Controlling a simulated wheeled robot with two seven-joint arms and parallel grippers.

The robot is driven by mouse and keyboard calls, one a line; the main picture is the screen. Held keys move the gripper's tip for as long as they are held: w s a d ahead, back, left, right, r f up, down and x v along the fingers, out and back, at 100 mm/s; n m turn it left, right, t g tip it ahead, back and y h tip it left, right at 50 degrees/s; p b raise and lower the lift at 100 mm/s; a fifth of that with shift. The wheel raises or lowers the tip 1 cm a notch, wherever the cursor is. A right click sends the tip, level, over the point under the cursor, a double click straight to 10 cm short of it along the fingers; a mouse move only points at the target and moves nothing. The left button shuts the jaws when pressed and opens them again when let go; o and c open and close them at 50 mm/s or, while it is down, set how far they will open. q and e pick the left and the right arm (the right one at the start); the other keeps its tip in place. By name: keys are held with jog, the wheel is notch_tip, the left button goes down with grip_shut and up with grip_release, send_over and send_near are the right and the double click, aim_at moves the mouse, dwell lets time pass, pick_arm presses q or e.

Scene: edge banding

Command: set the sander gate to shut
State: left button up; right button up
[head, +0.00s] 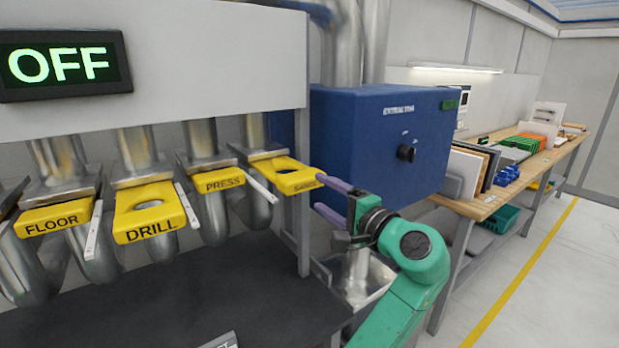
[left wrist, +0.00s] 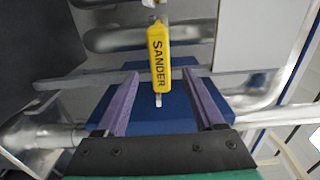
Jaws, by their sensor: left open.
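The yellow sander gate (head: 290,175) is the rightmost in a row of yellow gates under the grey housing. It sticks out of its slot, and its round hole shows. In the left wrist view the sander gate (left wrist: 158,62), labelled SANDER, points down between my fingers, with its front end just beyond or near the fingertips. My left gripper (head: 320,194) has purple fingers and is open at the gate's front end; it also shows in the left wrist view (left wrist: 162,88). I see no grip on the gate. My right gripper is out of view.
Gates labelled FLOOR (head: 55,218), DRILL (head: 150,212) and PRESS (head: 218,180) stand to the left; DRILL also shows a hole. A sign (head: 65,65) reads OFF. A blue box (head: 370,140) with a black knob (head: 406,153) is close behind my gripper. A workbench (head: 500,195) is at right.

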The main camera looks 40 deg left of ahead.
aim_at(309, 186)
pick_arm(q)
jog(key=p+x, duration=0.1)
jog(key=x, duration=0.4)
jog(key=shift+w+a, duration=0.15)
jog(key=shift+a, duration=0.05)
jog(key=shift+w+a, duration=0.1)
jog(key=shift+a, duration=0.25)
jog(key=shift+c, duration=0.3)
jog(key=shift+d, duration=0.1)
jog(key=c, duration=1)
grip_shut()
jog(key=shift+f, duration=0.1)
